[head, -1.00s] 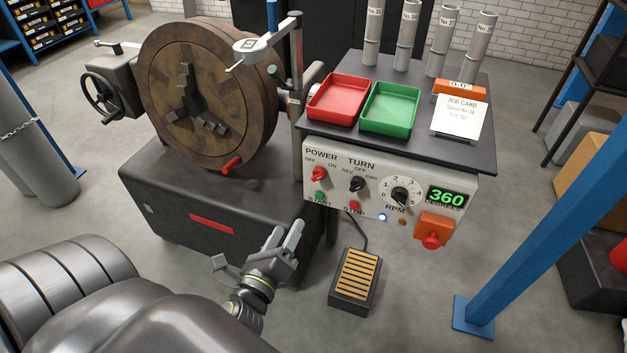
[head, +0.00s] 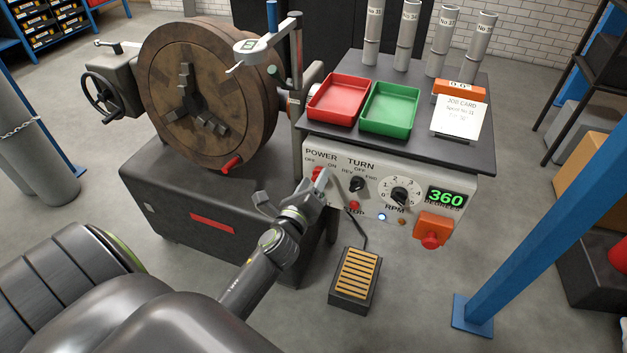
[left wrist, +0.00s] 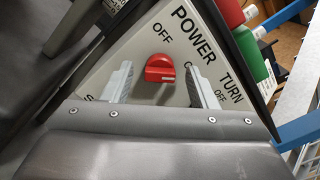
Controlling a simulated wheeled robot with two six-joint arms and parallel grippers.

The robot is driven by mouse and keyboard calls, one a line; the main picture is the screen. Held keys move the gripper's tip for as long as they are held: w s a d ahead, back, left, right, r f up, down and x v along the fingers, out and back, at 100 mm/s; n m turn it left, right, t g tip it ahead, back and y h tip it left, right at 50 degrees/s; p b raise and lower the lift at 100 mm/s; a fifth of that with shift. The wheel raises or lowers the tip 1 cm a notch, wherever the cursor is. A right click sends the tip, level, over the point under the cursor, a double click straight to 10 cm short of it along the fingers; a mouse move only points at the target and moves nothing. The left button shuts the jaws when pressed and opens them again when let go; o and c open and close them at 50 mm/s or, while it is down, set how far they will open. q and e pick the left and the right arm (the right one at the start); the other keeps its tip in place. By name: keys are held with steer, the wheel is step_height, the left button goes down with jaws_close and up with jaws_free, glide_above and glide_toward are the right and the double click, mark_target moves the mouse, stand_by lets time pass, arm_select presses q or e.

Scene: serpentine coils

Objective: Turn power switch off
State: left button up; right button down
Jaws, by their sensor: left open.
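The red power switch (left wrist: 160,68) is a knob on the pale control panel, under the word POWER. In the left wrist view its white mark points right, away from the OFF label. In the head view the switch (head: 317,171) is partly hidden by my left gripper (head: 310,184). My left gripper is open, and its fingers lie on either side of the knob in the wrist view (left wrist: 158,82). I cannot tell whether they touch it. The ON label is mostly covered by a finger. My right gripper is not in view.
The black TURN knob (head: 357,184) and red stop button (head: 354,206) sit close to the right. The RPM dial (head: 400,195) and orange emergency stop housing (head: 433,228) are farther right. A dark shelf edge (head: 395,143) overhangs the panel; a foot pedal (head: 354,280) stands below.

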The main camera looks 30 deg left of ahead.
arm_select(q)
steer(key=shift+w+a, duration=0.1)
steer(key=shift+w, duration=0.2)
steer(key=shift+c, duration=0.3)
steer(key=c, duration=0.9)
